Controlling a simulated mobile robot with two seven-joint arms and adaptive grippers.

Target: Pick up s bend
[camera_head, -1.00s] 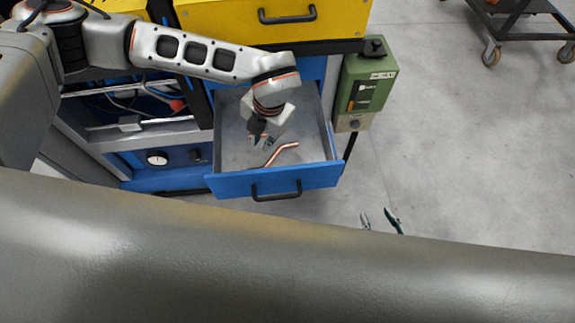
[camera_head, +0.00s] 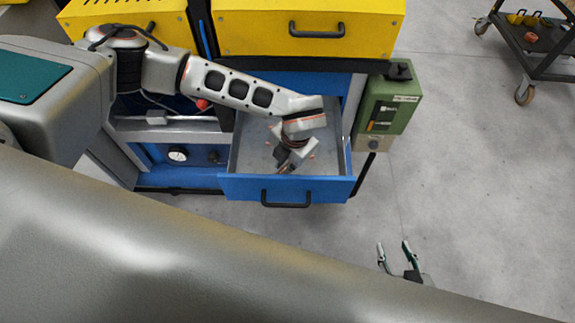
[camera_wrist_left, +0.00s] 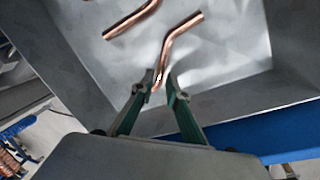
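The s bend, a bent copper tube (camera_wrist_left: 167,50), lies in the open blue drawer in the left wrist view. Its upper end angles to the right. Its lower end lies between the fingertips of my left gripper (camera_wrist_left: 160,84), which stand apart with a visible gap; I cannot tell whether either touches the tube. In the head view my left gripper (camera_head: 287,165) points down inside the drawer, and the arm hides most of the tube. My right gripper (camera_head: 394,247) is open and empty over the floor at lower right.
A second copper piece (camera_wrist_left: 132,20) lies in the drawer near the s bend. The drawer's blue front (camera_head: 240,187) and side walls surround my left gripper. A green box (camera_head: 385,108) stands right of the drawer. A dark cart (camera_head: 545,62) is at the far right.

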